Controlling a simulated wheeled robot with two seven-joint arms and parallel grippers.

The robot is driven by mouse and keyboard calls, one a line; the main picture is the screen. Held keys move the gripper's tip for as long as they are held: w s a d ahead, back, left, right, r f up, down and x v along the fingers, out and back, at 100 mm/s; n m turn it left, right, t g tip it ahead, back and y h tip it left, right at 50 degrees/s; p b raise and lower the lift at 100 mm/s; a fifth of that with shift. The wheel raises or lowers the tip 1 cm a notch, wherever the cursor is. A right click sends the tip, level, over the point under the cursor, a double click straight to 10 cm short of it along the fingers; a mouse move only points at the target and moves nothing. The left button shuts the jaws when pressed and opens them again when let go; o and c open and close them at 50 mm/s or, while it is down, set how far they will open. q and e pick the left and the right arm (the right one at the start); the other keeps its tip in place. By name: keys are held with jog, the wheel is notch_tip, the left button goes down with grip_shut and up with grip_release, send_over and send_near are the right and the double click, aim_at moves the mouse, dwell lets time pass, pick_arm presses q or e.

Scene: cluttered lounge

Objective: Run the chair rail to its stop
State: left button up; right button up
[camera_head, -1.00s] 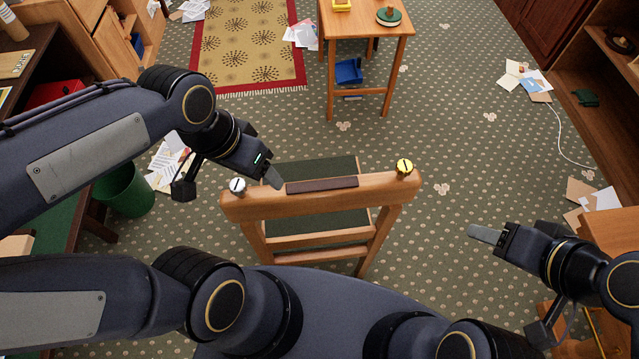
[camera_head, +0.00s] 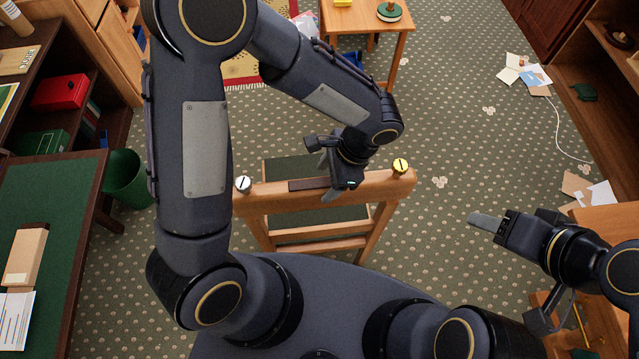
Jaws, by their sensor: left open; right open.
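A wooden chair stands in front of me, with its top rail (camera_head: 275,197) running across the middle of the view. A dark strip (camera_head: 305,184) is set in the rail's middle, its right part hidden by my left gripper. A silver slotted knob (camera_head: 243,184) sits at the rail's left end and a gold one (camera_head: 400,165) at its right end. My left gripper (camera_head: 328,178) is open over the rail, right of its middle; I cannot tell whether it touches. My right gripper (camera_head: 487,221) is open and empty, right of the chair and apart from it.
A small wooden table (camera_head: 362,22) stands beyond the chair. A green bin (camera_head: 128,180) and a green-topped desk (camera_head: 60,215) are at left. Shelving (camera_head: 590,125) is at right, with papers (camera_head: 524,75) on the floor nearby.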

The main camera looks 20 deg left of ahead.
aim_at(323, 183)
pick_arm(q)
jog(key=shift+x, duration=2.25)
jog(key=shift+c, duration=0.4)
jog(key=c, duration=0.9)
notch_tip(323, 183, down, 3)
jog(key=b, duration=0.2)
jog(key=shift+r+b, duration=0.1)
jog(key=shift+b, duration=0.25)
jog(key=shift+r, duration=0.1)
jog(key=o, duration=1)
jog(key=shift+r, duration=0.1)
